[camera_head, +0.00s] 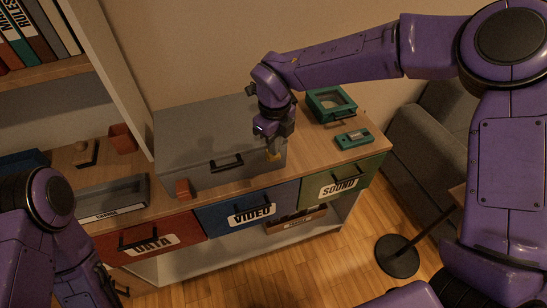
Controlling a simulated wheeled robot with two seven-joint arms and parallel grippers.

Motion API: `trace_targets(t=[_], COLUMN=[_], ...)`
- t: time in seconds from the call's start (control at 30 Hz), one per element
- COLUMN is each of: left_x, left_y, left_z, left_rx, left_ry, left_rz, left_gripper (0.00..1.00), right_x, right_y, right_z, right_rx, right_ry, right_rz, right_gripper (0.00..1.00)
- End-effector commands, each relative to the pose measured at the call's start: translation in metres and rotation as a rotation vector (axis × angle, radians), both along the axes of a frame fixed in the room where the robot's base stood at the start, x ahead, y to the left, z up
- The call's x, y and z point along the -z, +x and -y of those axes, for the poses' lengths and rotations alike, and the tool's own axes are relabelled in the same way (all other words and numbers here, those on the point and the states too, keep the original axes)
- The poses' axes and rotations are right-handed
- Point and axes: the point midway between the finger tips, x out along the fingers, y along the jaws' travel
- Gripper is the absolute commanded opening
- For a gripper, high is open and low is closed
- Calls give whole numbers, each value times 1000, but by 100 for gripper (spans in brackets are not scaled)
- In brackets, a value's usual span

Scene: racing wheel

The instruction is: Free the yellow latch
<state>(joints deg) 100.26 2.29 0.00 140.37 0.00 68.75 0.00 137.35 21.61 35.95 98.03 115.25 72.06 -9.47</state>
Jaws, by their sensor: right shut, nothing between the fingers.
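A grey case (190,135) with a black front handle (227,164) sits on top of the wooden cabinet. The yellow latch (274,155) is a small piece at the right end of the case's front. An orange latch (183,188) is at the left end of the front. My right gripper (273,148) points down just above the yellow latch, its fingers shut and empty; whether they touch the latch I cannot tell. My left gripper (118,287) hangs low at the bottom left, dark and partly behind its own arm, so its fingers are unclear.
Red DATA (178,232), blue VIDEO (215,220) and green SOUND (360,175) drawers line the cabinet front. A green box (325,101) and a green device (354,138) stand right of the case. A grey tray (140,186) lies left of it.

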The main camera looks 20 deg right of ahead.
Motion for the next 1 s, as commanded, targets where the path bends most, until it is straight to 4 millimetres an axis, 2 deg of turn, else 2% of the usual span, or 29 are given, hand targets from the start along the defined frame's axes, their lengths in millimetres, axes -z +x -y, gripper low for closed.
trace_targets(t=[0.83,1.0], left_x=[11,2], left_y=[0,0], left_z=[0,0], left_rx=[0,0], left_ry=[0,0], left_rz=[0,0], left_gripper=[0,0], right_x=[21,10], right_y=[-4,-6], right_z=[0,0], right_rx=[-1,0], right_ry=[-1,0], right_rz=[-1,-1], right_gripper=[0,0])
